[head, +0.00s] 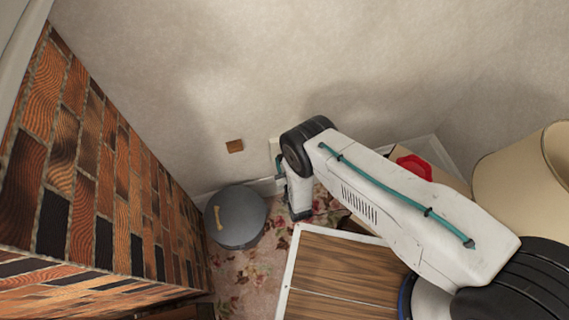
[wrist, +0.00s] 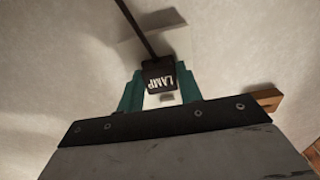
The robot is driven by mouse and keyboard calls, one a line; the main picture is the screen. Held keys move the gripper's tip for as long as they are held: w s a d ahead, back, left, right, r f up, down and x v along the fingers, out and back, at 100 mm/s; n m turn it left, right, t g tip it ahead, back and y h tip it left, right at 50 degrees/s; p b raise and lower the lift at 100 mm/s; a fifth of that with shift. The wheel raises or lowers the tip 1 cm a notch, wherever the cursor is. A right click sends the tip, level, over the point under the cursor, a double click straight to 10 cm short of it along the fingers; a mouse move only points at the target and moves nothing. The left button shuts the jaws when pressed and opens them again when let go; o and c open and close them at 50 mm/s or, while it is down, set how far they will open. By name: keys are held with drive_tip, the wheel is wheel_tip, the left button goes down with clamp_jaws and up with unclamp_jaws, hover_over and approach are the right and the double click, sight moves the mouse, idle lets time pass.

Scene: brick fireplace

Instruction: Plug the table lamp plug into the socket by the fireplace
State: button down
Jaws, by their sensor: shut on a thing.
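The black plug marked LAMP (wrist: 159,77) is between the teal fingers of my gripper (wrist: 160,80), which is shut on it. A dark cord (wrist: 138,28) runs up from the plug. A pale wall plate (wrist: 180,44) lies behind the plug in the wrist view. I cannot tell whether the plug touches it. A beige lampshade (head: 508,180) stands at the right.
A small wooden block (head: 235,146) is on the wall left of the plate. A grey round container (head: 235,217) stands below, beside the brick fireplace (head: 95,165). A wooden top with a white edge (head: 340,270) and a red object (head: 413,166) are near my arm.

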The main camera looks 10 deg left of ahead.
drive_tip(key=shift+w+a, duration=0.1)
drive_tip(key=shift+w, duration=0.05)
drive_tip(key=c, duration=0.9)
unclamp_jaws()
drive_tip(key=shift+o, duration=0.2)
drive_tip(key=v, duration=0.8)
